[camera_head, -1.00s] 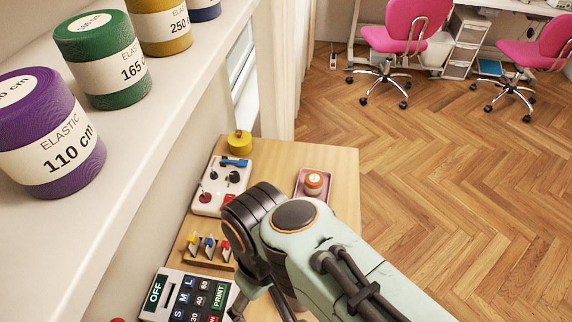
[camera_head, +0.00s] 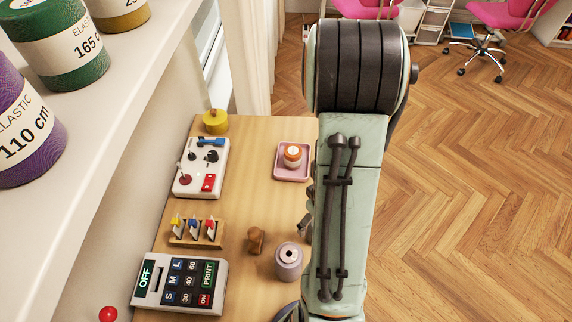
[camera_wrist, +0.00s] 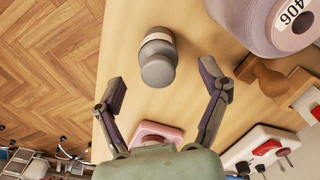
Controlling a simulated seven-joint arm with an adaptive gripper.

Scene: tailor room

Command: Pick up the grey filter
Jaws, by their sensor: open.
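In the wrist view a small grey cylinder, which looks like the grey filter (camera_wrist: 157,57), stands on the wooden table. It has a paler band and a rounded grey end. My gripper (camera_wrist: 161,76) is open, with one finger to each side of the grey cylinder and a gap on both sides. The fingers do not appear to touch it. I cannot tell the exact height of the fingers above the table. In the head view I do not see the grey cylinder; my arm covers the table's right part.
Close by stand a mauve-grey spool (camera_head: 288,263) and a brown wooden stamp (camera_head: 256,240). A label printer (camera_head: 181,284), a card holder (camera_head: 196,230) and a switch panel (camera_head: 201,169) line the left. A shelf (camera_head: 130,75) overhangs the left.

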